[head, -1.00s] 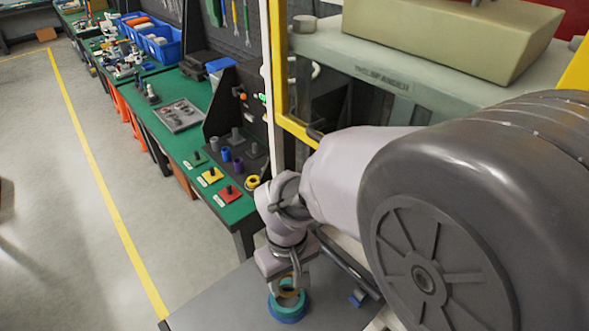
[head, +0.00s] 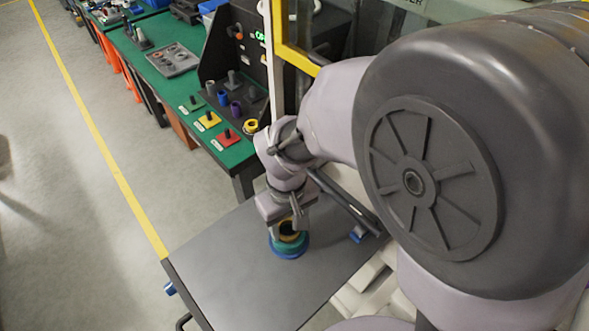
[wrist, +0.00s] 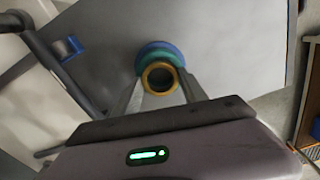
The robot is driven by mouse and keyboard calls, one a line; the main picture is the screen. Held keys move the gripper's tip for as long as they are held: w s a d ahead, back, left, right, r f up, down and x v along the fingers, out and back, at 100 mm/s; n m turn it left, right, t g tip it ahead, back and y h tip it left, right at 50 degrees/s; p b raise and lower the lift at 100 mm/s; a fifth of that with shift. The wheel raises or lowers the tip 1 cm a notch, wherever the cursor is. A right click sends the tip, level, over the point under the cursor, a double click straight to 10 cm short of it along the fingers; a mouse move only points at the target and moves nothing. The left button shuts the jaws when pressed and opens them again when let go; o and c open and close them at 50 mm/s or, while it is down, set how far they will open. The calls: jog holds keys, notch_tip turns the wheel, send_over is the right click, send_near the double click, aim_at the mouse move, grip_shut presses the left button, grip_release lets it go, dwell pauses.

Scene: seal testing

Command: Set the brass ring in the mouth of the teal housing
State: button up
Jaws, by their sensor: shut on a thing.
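The brass ring (wrist: 146,82) is held between the two fingertips of my gripper (wrist: 160,84), which is shut on it. In the head view my gripper (head: 290,222) points down over the grey table, with the brass ring (head: 287,228) under it. The teal housing (wrist: 157,55) stands on a blue base just behind the ring in the wrist view. In the head view the teal housing (head: 289,247) is directly below the ring. The ring overlaps the housing's mouth in both views; I cannot tell whether it touches or is inside.
The grey table (head: 235,270) is mostly bare around the housing. A small blue part (head: 356,236) is at its right edge, also in the wrist view (wrist: 68,47). A green bench (head: 236,153) with coloured blocks stands beyond. A yellow-framed machine (head: 290,55) is behind my arm.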

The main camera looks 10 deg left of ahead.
jog(key=shift+f+b, duration=0.3)
jog(key=shift+f, duration=0.15)
dwell(0.7)
jog(key=o, duration=1.2)
jog(key=o, duration=0.6)
jog(key=shift+c, duration=0.2)
jog(key=shift+r, duration=0.1)
notch_tip(320, 180, up, 7)
jog(key=p, duration=0.6)
